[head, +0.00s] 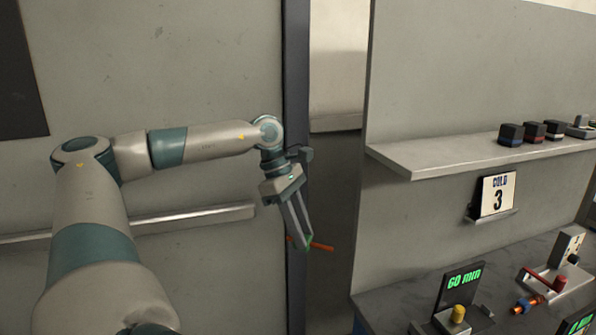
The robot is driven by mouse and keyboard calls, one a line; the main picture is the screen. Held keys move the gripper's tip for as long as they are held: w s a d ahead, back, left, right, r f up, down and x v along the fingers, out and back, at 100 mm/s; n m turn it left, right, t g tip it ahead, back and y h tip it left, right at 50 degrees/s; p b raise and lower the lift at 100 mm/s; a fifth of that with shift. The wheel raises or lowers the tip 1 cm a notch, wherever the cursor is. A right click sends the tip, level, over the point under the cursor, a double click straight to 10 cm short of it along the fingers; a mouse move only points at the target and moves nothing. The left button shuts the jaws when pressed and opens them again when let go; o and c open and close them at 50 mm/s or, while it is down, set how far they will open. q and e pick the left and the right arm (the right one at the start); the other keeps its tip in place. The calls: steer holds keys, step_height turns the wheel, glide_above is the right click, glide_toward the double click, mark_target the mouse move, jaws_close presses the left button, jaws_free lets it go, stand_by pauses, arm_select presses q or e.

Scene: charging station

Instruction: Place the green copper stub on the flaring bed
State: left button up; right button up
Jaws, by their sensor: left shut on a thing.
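My left gripper (300,233) is shut on a thin copper-coloured stub (322,247) with a little green showing at the fingertips. It holds the stub in the air, left of the bench, in front of a dark gap beside a vertical post. The stub sticks out to both sides of the fingers. I cannot tell which fixture is the flaring bed. My right gripper is not in view.
The bench's left end is bare.

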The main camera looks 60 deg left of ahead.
arm_select(q)
steer(key=w+d+f+m+g+h, duration=0.1)
steer(key=d+f+m+g, duration=0.1)
steer(key=d+f+m, duration=0.45)
steer(key=w+d+f+m+g, duration=0.15)
steer(key=d+f, duration=0.25)
steer(key=d, duration=0.5)
steer(key=d+f+m+g+y, duration=0.1)
steer(key=d+m+y, duration=0.1)
steer(key=d+m, duration=0.6)
steer(key=s+d+f+m+g+y, duration=0.1)
steer(key=d+m+g+y, duration=0.1)
steer(key=d+m, duration=0.6)
steer(key=shift+s+d+f+y, duration=0.2)
steer(key=shift+d+f+y, duration=0.2)
steer(key=shift+d, duration=1.35)
steer(key=shift+d, duration=0.1)
